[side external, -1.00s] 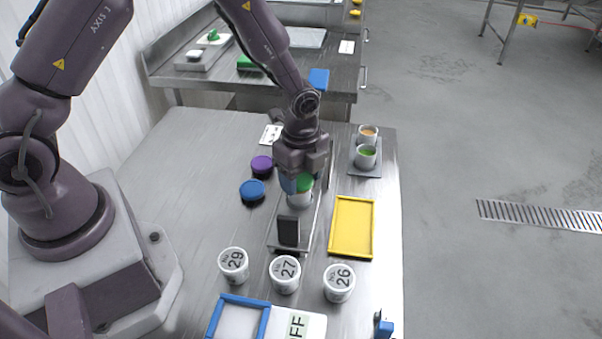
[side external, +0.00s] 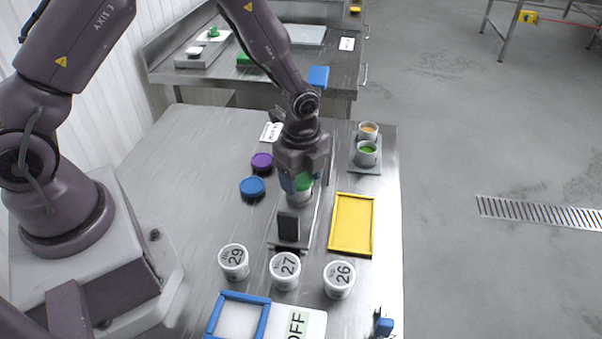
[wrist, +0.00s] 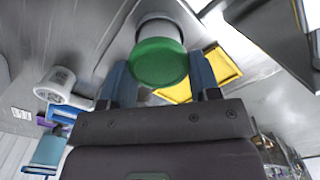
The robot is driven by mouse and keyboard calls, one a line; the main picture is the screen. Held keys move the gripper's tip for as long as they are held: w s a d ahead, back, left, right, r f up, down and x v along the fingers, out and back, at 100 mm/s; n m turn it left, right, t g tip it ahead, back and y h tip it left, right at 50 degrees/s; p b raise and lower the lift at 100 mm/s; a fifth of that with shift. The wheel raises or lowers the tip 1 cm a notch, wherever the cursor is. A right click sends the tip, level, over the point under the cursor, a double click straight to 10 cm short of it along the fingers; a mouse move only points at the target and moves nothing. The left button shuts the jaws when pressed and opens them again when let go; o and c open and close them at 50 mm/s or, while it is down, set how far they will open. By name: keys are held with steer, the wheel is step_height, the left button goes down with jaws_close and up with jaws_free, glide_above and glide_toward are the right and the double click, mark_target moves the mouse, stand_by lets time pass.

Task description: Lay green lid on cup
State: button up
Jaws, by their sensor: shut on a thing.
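The green lid (side external: 304,182) is between the blue fingers of my gripper (side external: 299,183), over a white cup (side external: 299,197). In the wrist view the lid (wrist: 160,62) sits between the two fingertips, with the white cup (wrist: 158,30) directly beyond it. My gripper is shut on the lid. The lid looks roughly level and lined up with the cup. The fingers hide part of the rim, so I cannot tell whether lid and cup touch. The cup stands on a metal plate (side external: 272,238) with a dark upright panel (side external: 289,226).
A blue lid (side external: 252,187) and a purple lid (side external: 262,161) lie left of the cup. A yellow tray (side external: 352,225) is at right. Numbered white tubs (side external: 285,270) stand in front. Two filled cups (side external: 366,153) stand at back right. A blue frame (side external: 238,318) lies at the front.

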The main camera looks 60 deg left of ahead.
steer(key=o, duration=1.2)
steer(key=shift+r, duration=3.55)
steer(key=shift+s+n, duration=0.15)
steer(key=shift+n, duration=0.45)
steer(key=n, duration=0.1)
steer(key=s+n, duration=0.1)
steer(key=s+n+g, duration=0.1)
steer(key=shift+s+a+r, duration=0.15)
steer(key=shift+s+a, duration=0.05)
steer(key=shift+a, duration=0.05)
steer(key=s+r+n+t, duration=0.2)
steer(key=s+r+n, duration=0.2)
steer(key=r, duration=0.3)
steer(key=s+a+r+n+t, duration=0.1)
steer(key=s+r+n+t, duration=0.1)
steer(key=s+r+n, duration=0.2)
steer(key=s+a+r+n+t, duration=0.1)
steer(key=s+r+n+t, duration=0.1)
steer(key=s+r+n, duration=0.2)
steer(key=shift+s+a+r+n+t, duration=0.1)
steer(key=shift+s+r, duration=0.5)
steer(key=shift+r, duration=0.55)
steer(key=shift+s+a+r+n+t, duration=0.1)
steer(key=shift+s+r, duration=0.5)
steer(key=shift+r, duration=0.55)
steer(key=shift+s+a+r+n+t, duration=0.1)
steer(key=shift+s+r, duration=0.5)
steer(key=shift+r, duration=0.55)
